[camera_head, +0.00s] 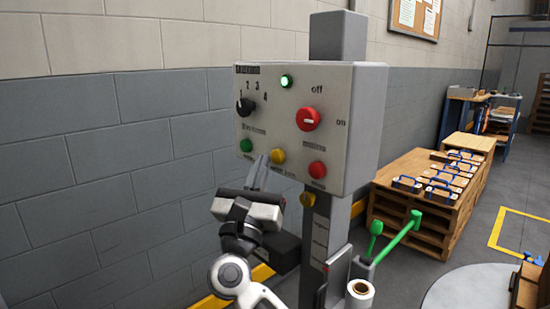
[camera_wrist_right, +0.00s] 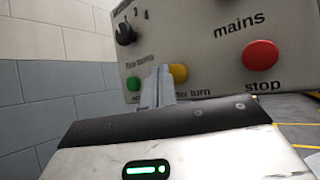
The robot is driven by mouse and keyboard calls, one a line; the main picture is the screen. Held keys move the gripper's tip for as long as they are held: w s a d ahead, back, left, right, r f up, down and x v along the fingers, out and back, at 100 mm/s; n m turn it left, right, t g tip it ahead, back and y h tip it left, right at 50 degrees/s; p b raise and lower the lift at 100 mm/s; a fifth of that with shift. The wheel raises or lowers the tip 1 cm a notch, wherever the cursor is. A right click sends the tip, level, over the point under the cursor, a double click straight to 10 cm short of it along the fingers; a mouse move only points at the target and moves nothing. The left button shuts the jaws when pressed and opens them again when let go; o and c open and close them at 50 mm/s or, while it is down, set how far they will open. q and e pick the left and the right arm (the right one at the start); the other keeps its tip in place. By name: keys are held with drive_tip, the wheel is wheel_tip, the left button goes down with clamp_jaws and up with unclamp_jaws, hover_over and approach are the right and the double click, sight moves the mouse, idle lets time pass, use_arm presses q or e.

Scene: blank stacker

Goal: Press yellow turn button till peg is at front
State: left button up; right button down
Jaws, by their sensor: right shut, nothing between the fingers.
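The yellow turn button (camera_head: 278,156) is on the lower front of the grey control box (camera_head: 340,95), between a green button and a red stop button. My right gripper (camera_head: 262,160) is shut and empty, with its fingers pointing up at the panel just left of the yellow button. In the right wrist view the yellow button (camera_wrist_right: 180,72) shows just right of the fingertips (camera_wrist_right: 159,74), which partly cover its edge and the label below. I cannot tell whether they touch it. I cannot make out the peg. My left gripper is out of view.
The panel also has a green button (camera_head: 246,145), a red stop button (camera_head: 317,170), a red mains switch (camera_head: 307,119), a black dial (camera_head: 245,107) and a lit green lamp (camera_head: 286,81). A block wall is on the left. Green levers (camera_head: 400,237) and a pallet stack (camera_head: 415,205) are at right.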

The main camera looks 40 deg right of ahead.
drive_tip(key=shift+d, duration=0.1)
drive_tip(key=shift+d, duration=0.3)
